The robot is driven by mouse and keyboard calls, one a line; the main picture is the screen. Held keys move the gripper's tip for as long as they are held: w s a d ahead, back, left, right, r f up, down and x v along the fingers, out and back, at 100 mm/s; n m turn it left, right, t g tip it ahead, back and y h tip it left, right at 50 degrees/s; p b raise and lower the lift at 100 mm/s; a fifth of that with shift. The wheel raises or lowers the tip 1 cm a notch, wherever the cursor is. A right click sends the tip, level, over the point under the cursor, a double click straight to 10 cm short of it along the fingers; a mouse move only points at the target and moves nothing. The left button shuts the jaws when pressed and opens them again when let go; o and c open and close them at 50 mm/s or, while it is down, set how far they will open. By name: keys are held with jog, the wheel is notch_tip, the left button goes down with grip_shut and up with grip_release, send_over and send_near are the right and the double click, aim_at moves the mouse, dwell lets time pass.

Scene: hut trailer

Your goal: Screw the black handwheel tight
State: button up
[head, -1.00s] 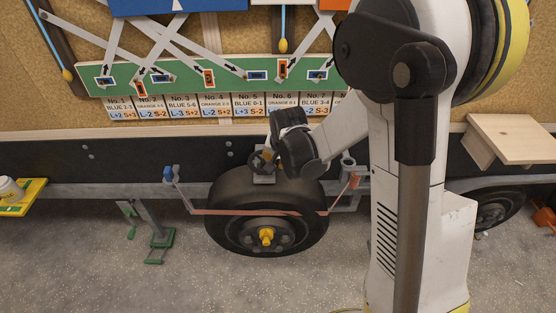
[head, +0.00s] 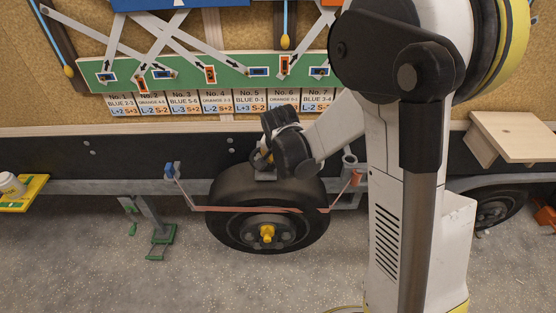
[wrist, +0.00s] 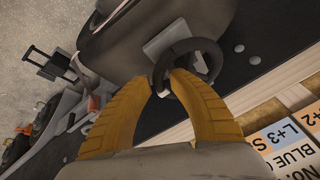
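The black handwheel (wrist: 190,62) is a ring on a grey bracket above the tyre; it shows clearly in the wrist view. My gripper (wrist: 163,82) has its two yellow fingers at the wheel, with the left part of the rim between the fingertips. The right fingertip overlaps the ring's opening. Whether the fingers press on the rim cannot be told. In the head view my gripper (head: 264,160) is over the top of the tyre and hides most of the handwheel.
The black tyre (head: 268,215) with a yellow hub sits below, crossed by a reddish bar. A green-footed stand (head: 163,236) is on the floor to the left. A green board (head: 215,76) with labels hangs behind. A wooden shelf (head: 515,138) juts out at right.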

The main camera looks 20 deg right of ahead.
jog(key=v, duration=1.2)
dwell(0.3)
